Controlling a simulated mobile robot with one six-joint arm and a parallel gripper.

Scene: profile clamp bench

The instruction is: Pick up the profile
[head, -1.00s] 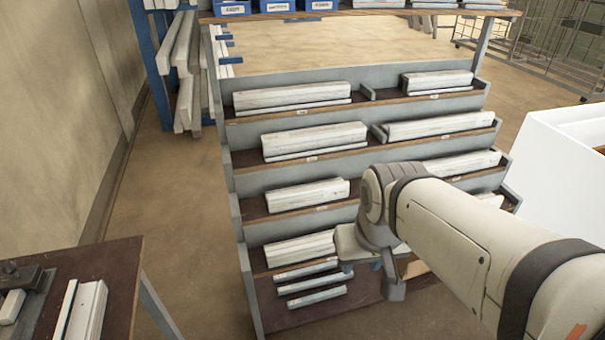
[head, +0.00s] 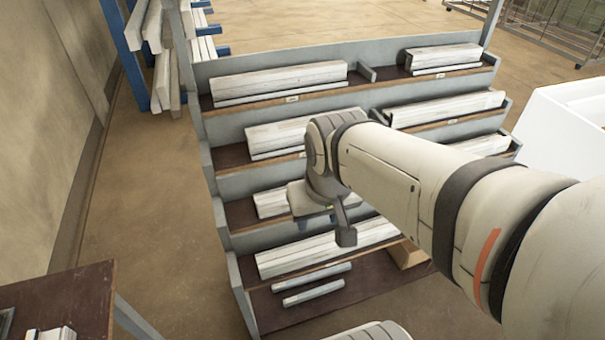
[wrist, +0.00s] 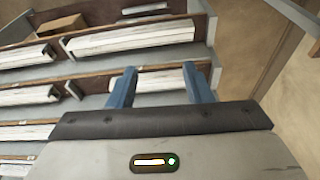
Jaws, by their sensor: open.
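White profiles lie in stacks on a stepped grey rack (head: 232,290). One tier up, another profile stack (head: 270,203) is partly hidden behind my wrist. My gripper (wrist: 160,68) is open and empty in the wrist view, its two blue fingers apart. A white profile on that tier (wrist: 150,84) shows between the fingers; I cannot tell how far below them it is. In the head view the fingers are mostly hidden.
More profile stacks (head: 280,80) fill the upper tiers. A wooden block (head: 408,253) lies at the right of the lowest level. A brown table (head: 80,295) stands at lower left, a white box (head: 565,140) at right. Floor is free left of the rack.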

